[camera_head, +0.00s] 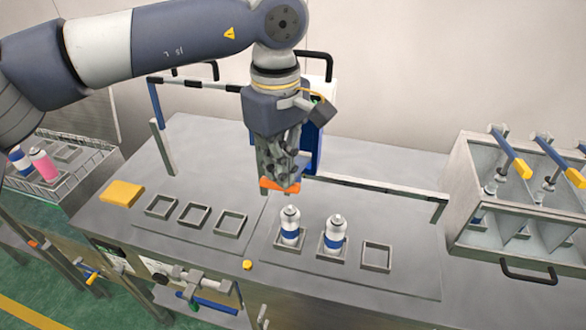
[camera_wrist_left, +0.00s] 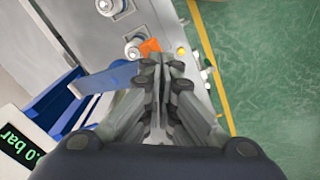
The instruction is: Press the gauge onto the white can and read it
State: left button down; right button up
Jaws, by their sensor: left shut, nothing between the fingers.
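My left gripper (camera_head: 280,172) is shut and empty, pointing down behind the left can at the worktop's middle. Its closed fingers also show in the left wrist view (camera_wrist_left: 160,75). The gauge appears to be the blue device (camera_head: 311,140) behind the gripper. Its blue arm (camera_wrist_left: 108,78) ends in an orange tip (camera_wrist_left: 149,46) by the fingertips; whether they touch, I cannot tell. The gauge display (camera_wrist_left: 20,148) shows green ".0 bar", cut off at the edge. Two whitish cans with blue bands, one left (camera_head: 290,226) and one right (camera_head: 334,235), stand upright in square holders. The right gripper is out of view.
An empty holder (camera_head: 377,257) is right of the cans; several more are on the left plate (camera_head: 230,223). A yellow block (camera_head: 122,193) lies at left. A wire rack (camera_head: 93,164) holds a pink can (camera_head: 44,164). A glass-fronted cabinet (camera_head: 480,236) stands at right.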

pick_arm(q)
notch_tip(320, 180, down, 9)
jog(key=s+b, duration=0.2)
jog(key=b, duration=0.6)
jog(key=shift+a+f, duration=0.2)
jog(key=shift+a, duration=0.1)
dwell(0.7)
jog(key=shift+r, duration=0.15)
dwell(0.4)
jog(key=r+p, duration=0.3)
jog(key=r, duration=0.1)
jog(key=w+r+p, duration=0.1)
jog(key=r+p, duration=0.3)
jog(key=r, duration=0.1)
jog(key=w+r+p, duration=0.1)
jog(key=r+p, duration=0.2)
jog(key=r, duration=0.2)
jog(key=shift+d+r, duration=0.1)
jog(key=shift+d, duration=0.2)
